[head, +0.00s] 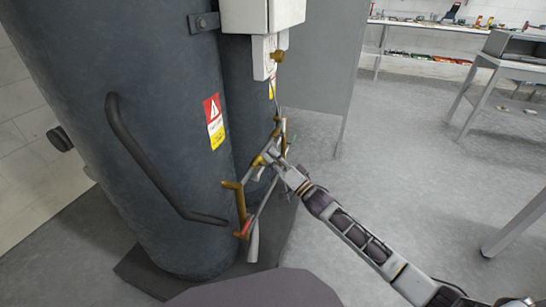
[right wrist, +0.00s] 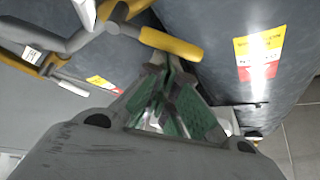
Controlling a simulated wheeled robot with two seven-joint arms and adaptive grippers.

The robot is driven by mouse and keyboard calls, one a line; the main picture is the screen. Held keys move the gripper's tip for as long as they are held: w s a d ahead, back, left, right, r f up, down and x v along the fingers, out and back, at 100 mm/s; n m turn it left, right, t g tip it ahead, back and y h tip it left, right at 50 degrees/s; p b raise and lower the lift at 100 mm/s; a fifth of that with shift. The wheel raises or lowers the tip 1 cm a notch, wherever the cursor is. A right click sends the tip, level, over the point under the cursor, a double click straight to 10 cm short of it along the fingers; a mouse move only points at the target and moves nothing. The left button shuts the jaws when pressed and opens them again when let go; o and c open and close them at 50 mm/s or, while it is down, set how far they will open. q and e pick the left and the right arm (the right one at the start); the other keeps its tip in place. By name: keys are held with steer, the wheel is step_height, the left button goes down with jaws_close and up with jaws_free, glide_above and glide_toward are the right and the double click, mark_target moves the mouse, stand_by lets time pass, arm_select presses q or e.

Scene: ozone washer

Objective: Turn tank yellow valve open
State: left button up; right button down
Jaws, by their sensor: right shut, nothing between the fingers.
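A dark grey tank (head: 165,130) fills the left of the head view, with pipework at its lower right. A yellow valve handle (head: 238,205) stands on that pipework, and another yellow part (head: 283,135) shows farther up and right. My right gripper (head: 264,158) is between them, in front of the tanks, shut and empty. In the right wrist view, its fingertips (right wrist: 172,70) are close to a yellow handle (right wrist: 170,43); I cannot tell whether they touch. My left gripper is out of view.
A second tank (head: 236,85) stands behind the first. A grey control box (head: 262,14) hangs above the pipes. A curved black rail (head: 150,165) sticks out from the front tank. Shelves (head: 430,30) and tables (head: 515,50) stand at the right; the floor between is clear.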

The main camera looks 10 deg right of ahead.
mark_target(263, 162)
steer(key=n+y, duration=0.1)
steer(key=n, duration=0.2)
steer(key=s+a+f+n+g+y, duration=0.1)
steer(key=n+y, duration=0.1)
steer(key=s+f+n+y, duration=0.1)
steer(key=n+y, duration=0.1)
steer(key=n, duration=0.1)
steer(key=shift+s+a+n+g+b, duration=0.2)
steer(key=shift+a+n+g+b, duration=0.1)
steer(key=shift+a+g+b, duration=0.1)
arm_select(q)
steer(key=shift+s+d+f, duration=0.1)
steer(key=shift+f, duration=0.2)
arm_select(e)
steer(key=shift+s+a+f+n+g+y, duration=0.15)
steer(key=shift+f+n+g+y, duration=0.2)
steer(key=shift+n, duration=0.25)
steer(key=shift+s+f+n+g+y, duration=0.15)
steer(key=shift+f+n+y, duration=0.1)
steer(key=shift+n+y, duration=0.3)
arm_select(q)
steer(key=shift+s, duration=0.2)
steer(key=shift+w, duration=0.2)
